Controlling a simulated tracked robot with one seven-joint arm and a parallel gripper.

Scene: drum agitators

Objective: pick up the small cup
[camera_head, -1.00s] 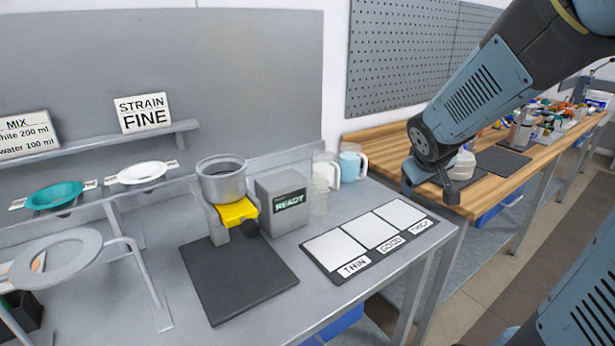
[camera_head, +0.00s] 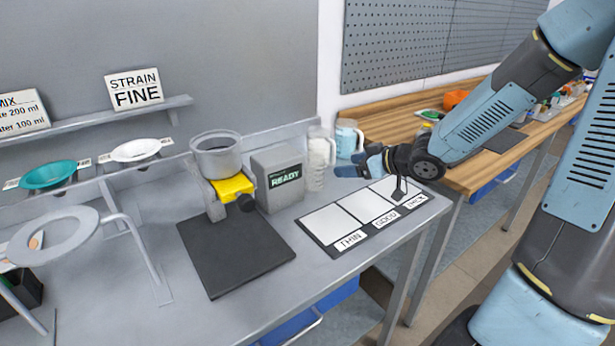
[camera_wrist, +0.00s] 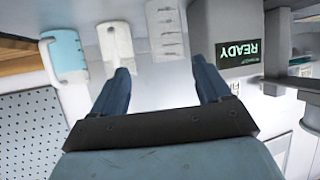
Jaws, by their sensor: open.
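The small cup, a clear, whitish cup with marks on its side (camera_head: 315,176), stands on the grey bench just right of the READY box. It also shows in the wrist view, near the top middle (camera_wrist: 165,30), beyond the fingertips and roughly in line with the gap between them. My gripper (camera_head: 357,163) is open and empty, low over the right part of the bench, to the right of the cup and apart from it. Its two blue fingers (camera_wrist: 160,66) show in the wrist view with nothing between them.
A blue jug (camera_head: 346,139) and a white jug (camera_wrist: 115,45) stand close behind the small cup. The READY box (camera_head: 278,180) is left of it, with a grey pot (camera_head: 216,155) beyond. A board with white panels (camera_head: 325,221) lies in front. A wooden bench (camera_head: 410,125) stands right.

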